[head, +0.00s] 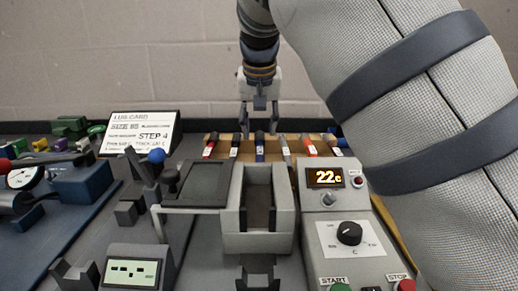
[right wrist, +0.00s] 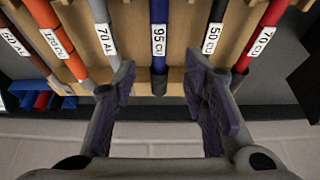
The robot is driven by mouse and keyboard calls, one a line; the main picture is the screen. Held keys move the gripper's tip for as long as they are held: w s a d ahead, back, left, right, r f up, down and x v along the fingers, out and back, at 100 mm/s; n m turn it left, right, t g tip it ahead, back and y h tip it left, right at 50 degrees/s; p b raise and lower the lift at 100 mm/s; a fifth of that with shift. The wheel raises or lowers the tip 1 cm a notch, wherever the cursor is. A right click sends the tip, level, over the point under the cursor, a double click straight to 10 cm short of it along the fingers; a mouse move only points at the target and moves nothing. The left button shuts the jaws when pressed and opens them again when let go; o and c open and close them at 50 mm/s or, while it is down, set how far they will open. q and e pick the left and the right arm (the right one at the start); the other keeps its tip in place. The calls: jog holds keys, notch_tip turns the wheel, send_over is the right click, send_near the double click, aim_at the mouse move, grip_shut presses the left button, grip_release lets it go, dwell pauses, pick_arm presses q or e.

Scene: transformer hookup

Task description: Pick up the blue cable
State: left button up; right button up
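The blue cable (head: 260,145) lies in the middle of the row on a wooden rack. In the right wrist view the blue cable (right wrist: 159,25) carries a white "95 CU" label and ends in a dark tip. My right gripper (head: 259,130) is open above the far end of the cable. In the right wrist view its two fingers (right wrist: 161,75) stand apart on either side of the blue cable's end, with visible gaps. Nothing is between the pads that looks gripped. My left gripper is not in view.
Neighbouring cables are close: a grey "70 AL" cable (right wrist: 111,35) and a black "50 CU" cable (right wrist: 215,30). The wooden rack (right wrist: 180,42) holds them. A wall is behind.

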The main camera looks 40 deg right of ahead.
aim_at(260, 149)
jog(key=x, duration=0.5)
jog(key=shift+s+a+f, duration=0.1)
jog(key=shift+s+f, duration=0.15)
jog(key=shift+f, duration=0.2)
jog(key=shift+w+f, duration=0.2)
jog(key=shift+f, duration=0.15)
jog(key=shift+r, duration=0.1)
grip_shut()
